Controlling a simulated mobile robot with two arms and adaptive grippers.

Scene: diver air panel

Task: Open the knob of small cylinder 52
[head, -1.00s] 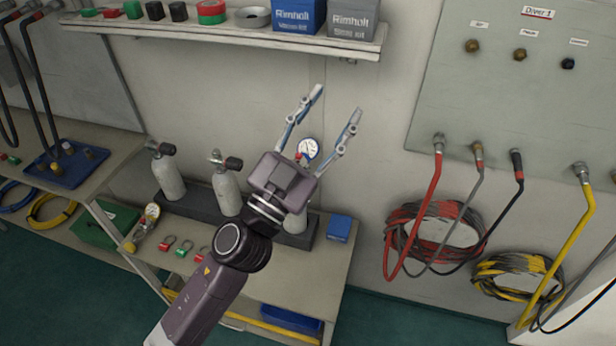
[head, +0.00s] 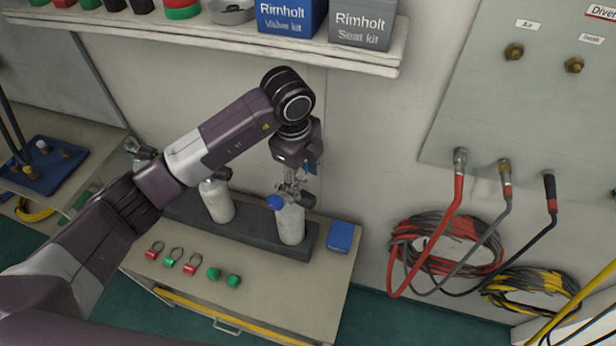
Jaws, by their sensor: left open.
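Several small grey cylinders stand in a dark rack (head: 255,238) on the bench; no number on them is legible. The right cylinder (head: 291,224) has a blue round part (head: 275,202) at its top left and a dark fitting (head: 308,200) at its top right. My left gripper (head: 290,190) is open and points down at the top of this cylinder. The fingers overlap its valve, so I cannot tell whether they touch it. The middle cylinder (head: 219,202) is partly behind my left arm, and the left one is mostly hidden by it. My right gripper is out of view.
Red tags (head: 172,257) and green caps (head: 213,273) lie in front of the rack. A blue box (head: 341,236) stands right of it. A shelf (head: 370,55) with boxes overhangs the bench. Coiled hoses (head: 445,240) hang on the right wall.

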